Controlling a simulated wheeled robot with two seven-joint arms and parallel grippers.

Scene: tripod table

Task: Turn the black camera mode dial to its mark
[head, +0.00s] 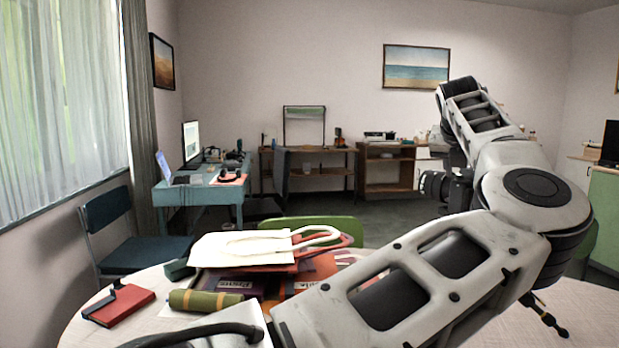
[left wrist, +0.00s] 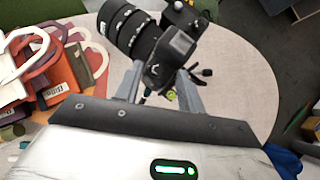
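The black camera (head: 447,187) with its large lens shows just left of my arm in the head view, partly hidden by it. A tripod leg (head: 545,318) shows below the arm. In the left wrist view the camera's lens (left wrist: 128,28) points to the upper left, and its body (left wrist: 172,52) lies at and just beyond my fingertips. My left gripper (left wrist: 161,72) has its two grey fingers apart, with the camera body across the gap. I cannot make out the mode dial or its mark, or whether a finger touches the camera. My right gripper is not in view.
The round table (head: 85,325) carries a stack of folders and bags (head: 265,265), a red notebook (head: 118,305) and a green roll (head: 205,300) on the left. A green chair (head: 335,228) stands behind it. Bare tabletop (left wrist: 240,75) lies right of the camera in the wrist view.

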